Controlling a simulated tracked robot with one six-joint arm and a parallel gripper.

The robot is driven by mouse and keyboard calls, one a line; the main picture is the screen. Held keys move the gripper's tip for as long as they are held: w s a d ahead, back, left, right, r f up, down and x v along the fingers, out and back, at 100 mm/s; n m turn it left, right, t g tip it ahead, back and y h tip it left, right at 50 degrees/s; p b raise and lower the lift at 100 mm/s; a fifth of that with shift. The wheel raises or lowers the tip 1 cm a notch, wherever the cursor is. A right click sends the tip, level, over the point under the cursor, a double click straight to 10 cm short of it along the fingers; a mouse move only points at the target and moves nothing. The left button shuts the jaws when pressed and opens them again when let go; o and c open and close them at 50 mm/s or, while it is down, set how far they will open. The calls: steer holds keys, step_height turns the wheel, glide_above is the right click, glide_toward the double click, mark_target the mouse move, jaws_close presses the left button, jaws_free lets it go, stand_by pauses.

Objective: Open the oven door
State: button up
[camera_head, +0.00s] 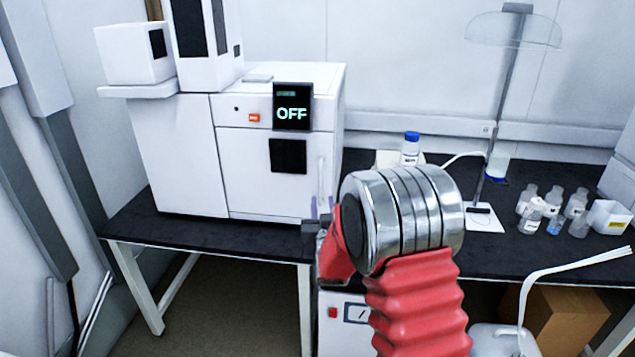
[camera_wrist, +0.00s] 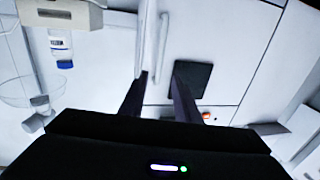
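The white oven (camera_head: 180,150) stands on the dark bench. Its front door (camera_head: 255,190) looks shut and carries a dark square window (camera_head: 288,156). The slim white upright handle (camera_head: 321,178) is at the door's right edge. My gripper (camera_head: 318,222) is near the handle's lower end, partly hidden by my arm. In the wrist view, which is turned over, my gripper (camera_wrist: 158,82) has its two dark fingers apart. The handle (camera_wrist: 163,45) appears in line with the gap between them, beyond the tips. I cannot tell whether they touch it. The window (camera_wrist: 190,79) also shows there.
The display (camera_head: 292,107) reads OFF. A blue-capped bottle (camera_head: 411,148) stands right of the oven, behind my arm. Several small bottles (camera_head: 546,208) and a stand (camera_head: 490,120) are farther right on the bench (camera_head: 200,234). Floor shows below the bench.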

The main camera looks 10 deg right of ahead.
mark_target(320, 182)
stand_by(0.3)
steer(key=shift+w+d, duration=0.25)
steer(key=shift+w, duration=2.05)
steer(key=shift+w+d, duration=0.3)
steer(key=shift+w, duration=1.95)
steer(key=shift+w+d, duration=0.25)
steer(key=shift+w, duration=2.05)
jaws_close()
